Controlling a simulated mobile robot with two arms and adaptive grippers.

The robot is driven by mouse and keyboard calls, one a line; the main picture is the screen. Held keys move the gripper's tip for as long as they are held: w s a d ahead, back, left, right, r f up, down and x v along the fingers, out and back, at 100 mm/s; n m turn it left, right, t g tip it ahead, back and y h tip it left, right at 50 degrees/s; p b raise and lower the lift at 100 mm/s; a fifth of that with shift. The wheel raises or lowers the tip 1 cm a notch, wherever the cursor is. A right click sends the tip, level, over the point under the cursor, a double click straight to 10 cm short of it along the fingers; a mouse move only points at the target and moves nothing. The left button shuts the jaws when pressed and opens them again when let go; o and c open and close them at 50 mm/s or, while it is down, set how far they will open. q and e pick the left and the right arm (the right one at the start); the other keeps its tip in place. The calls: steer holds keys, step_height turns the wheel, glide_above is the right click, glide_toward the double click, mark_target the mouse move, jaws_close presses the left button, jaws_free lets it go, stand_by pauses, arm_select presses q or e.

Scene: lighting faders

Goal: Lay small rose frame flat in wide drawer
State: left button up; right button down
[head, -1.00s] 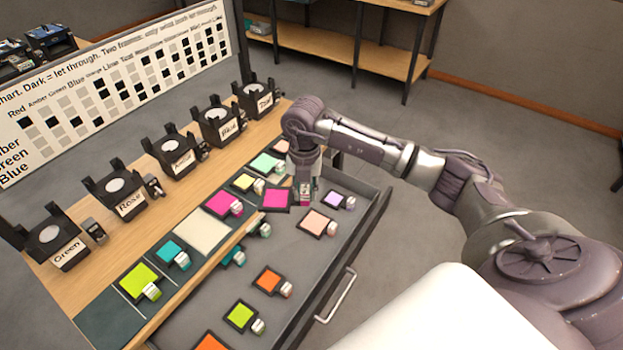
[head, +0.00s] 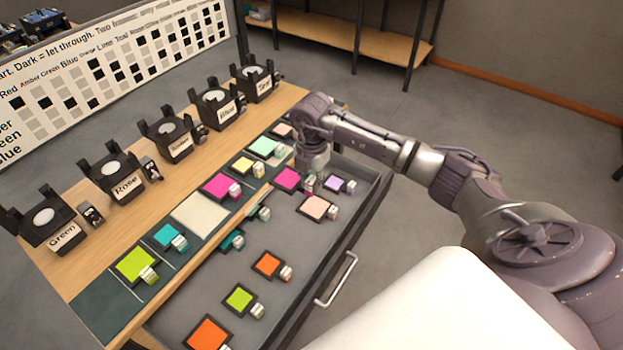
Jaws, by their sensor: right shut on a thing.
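The small rose frame (head: 287,179), a magenta square with a dark rim, is at the far end of the open wide drawer (head: 207,290). It looks about level with the drawer floor; I cannot tell whether it touches it. My right gripper (head: 311,178) points down at the frame's right side and is shut on its handle, which the fingers partly hide. My left gripper is not in view.
Close by in the drawer are a lilac frame (head: 338,184) and a peach frame (head: 318,207). Orange (head: 267,264) and lime (head: 239,299) frames lie nearer. Another magenta frame (head: 220,186) is on the bench mat. The drawer's middle has bare floor.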

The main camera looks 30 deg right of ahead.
step_height(320, 180, down, 23)
steer(key=b, duration=1.5)
steer(key=shift+b, duration=0.35)
steer(key=shift+f+b, duration=0.65)
steer(key=shift+f, duration=0.35)
steer(key=shift+f+b, duration=0.5)
steer(key=shift+f, duration=0.45)
steer(key=shift+f, duration=0.2)
steer(key=shift+f+b, duration=0.25)
steer(key=shift+b, duration=0.05)
steer(key=c, duration=0.9)
jaws_free()
steer(key=shift+r, duration=0.1)
